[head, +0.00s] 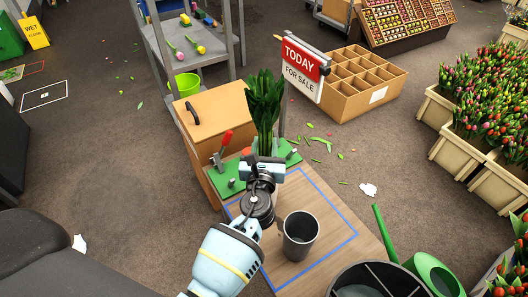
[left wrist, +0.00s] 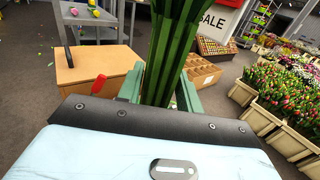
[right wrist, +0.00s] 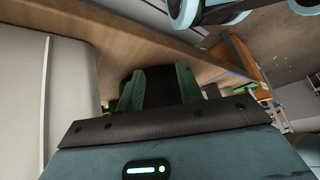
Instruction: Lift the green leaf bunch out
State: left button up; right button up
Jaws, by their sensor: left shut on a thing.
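The green leaf bunch (head: 264,100) stands upright at the back of the worktable, its leaves spread at the top. My left gripper (head: 265,170) is shut on its lower part. In the left wrist view the green stems (left wrist: 170,55) rise between the two fingers (left wrist: 160,92). The bunch's lower end is hidden behind my gripper, so I cannot tell whether it touches the green fixture (head: 228,186) there. My right gripper (right wrist: 163,88) shows only in its own wrist view, low beside a wooden edge, with its fingers apart and no bunch between them.
A red-handled clamp (head: 222,146) is on the fixture's left. A dark grey cup (head: 299,236) stands on the blue-taped table area. A large dark bucket (head: 345,276) and green watering can (head: 432,272) are at front right. A sale sign (head: 303,68) stands behind the bunch.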

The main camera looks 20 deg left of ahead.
pick_arm(q)
notch_tip(320, 180, up, 12)
jog(key=p, duration=0.6)
jog(key=shift+f, duration=0.15)
